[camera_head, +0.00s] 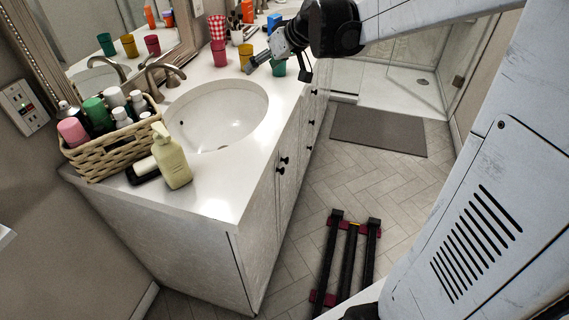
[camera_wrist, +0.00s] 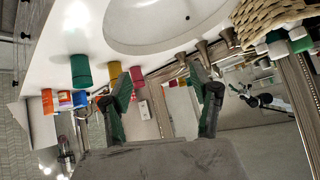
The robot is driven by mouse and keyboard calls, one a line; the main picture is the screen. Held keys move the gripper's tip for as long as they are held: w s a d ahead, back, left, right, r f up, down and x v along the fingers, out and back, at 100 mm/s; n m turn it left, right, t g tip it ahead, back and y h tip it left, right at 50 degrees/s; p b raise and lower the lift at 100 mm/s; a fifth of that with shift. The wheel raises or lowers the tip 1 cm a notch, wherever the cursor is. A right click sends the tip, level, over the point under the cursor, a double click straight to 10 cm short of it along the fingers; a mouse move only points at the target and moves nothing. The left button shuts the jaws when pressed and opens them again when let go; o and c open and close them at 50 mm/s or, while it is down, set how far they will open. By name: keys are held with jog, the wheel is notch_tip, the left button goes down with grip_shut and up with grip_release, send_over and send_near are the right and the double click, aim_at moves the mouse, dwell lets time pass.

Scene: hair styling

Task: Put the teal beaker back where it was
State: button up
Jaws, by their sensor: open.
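The teal beaker (camera_head: 279,69) stands on the white counter near its front edge, partly hidden behind my gripper in the head view. It also shows in the wrist view (camera_wrist: 81,71), left of both fingers and not between them. My gripper (camera_head: 280,64) is open over the counter. In the wrist view the fingers (camera_wrist: 158,75) are spread apart with nothing held between them. A yellow cup (camera_head: 245,53) and a red cup (camera_head: 219,54) stand to the left of the beaker in the head view.
A red checkered cup (camera_head: 217,27) stands behind the red cup. The sink (camera_head: 215,114), faucet (camera_head: 164,73) and a wicker basket of bottles (camera_head: 116,141) are nearer, with a soap dispenser (camera_head: 171,160). A mirror backs the counter.

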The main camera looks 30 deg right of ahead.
jog(key=s+a+f+m+h, duration=0.1)
jog(key=s+a+f, duration=0.2)
jog(key=s, duration=1.2)
jog(key=s+a+f+m+g+h, duration=0.1)
jog(key=s+a, duration=0.5)
jog(key=s, duration=0.9)
jog(key=shift+f+m+h, duration=0.3)
jog(key=shift+f+h, duration=0.5)
jog(key=shift+f, duration=0.15)
